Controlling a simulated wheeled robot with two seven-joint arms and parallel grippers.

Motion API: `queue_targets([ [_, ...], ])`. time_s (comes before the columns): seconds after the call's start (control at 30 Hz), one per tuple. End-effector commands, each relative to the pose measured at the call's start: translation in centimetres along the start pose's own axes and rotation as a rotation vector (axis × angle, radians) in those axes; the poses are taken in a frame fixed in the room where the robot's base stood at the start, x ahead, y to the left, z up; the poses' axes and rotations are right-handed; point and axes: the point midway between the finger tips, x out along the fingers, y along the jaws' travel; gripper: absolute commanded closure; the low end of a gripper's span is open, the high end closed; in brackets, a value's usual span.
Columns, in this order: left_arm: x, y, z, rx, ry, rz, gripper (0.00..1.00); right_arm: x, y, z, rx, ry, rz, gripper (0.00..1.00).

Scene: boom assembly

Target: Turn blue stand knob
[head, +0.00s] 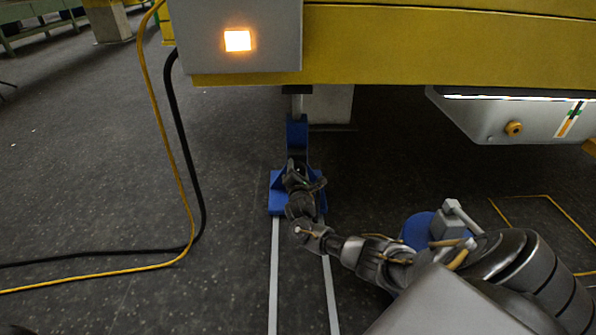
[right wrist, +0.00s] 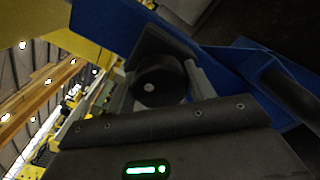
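The blue stand (head: 297,135) rises from a blue base on the floor, under the yellow boom, in the middle of the head view. My right gripper (head: 304,184) is at the stand, low on its near side, and hides part of it. In the right wrist view, a round black knob (right wrist: 158,82) sits between the two grey fingers of my right gripper (right wrist: 162,88). The fingers lie close against both sides of the knob and appear shut on it. Blue stand plates (right wrist: 262,75) show behind and beside the knob. My left gripper is not in view.
The yellow boom (head: 440,45) and a grey box (head: 240,38) with a lit lamp hang above the stand. Black and yellow cables (head: 188,170) run down at left. Two pale floor strips (head: 274,275) lead from the stand toward me. The floor at left is mostly clear.

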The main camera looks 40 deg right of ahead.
Motion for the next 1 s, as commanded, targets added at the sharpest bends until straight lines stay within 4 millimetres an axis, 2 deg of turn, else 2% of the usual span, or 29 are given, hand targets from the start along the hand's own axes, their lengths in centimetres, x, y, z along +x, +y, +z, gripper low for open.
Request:
queue_targets([
  [0.1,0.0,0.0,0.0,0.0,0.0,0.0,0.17,0.0,0.0,0.0,0.0,0.0,0.0,0.69],
  [0.47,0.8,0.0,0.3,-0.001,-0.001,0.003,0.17,-0.1,0.1,0.1,0.078,0.001,-0.002,0.69],
  [0.83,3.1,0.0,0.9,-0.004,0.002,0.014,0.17,-0.1,0.1,0.1,0.38,0.001,-0.003,0.69],
  [1.0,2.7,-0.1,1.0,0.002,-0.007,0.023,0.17,-0.1,0.1,0.1,0.542,0.001,-0.003,0.69],
])
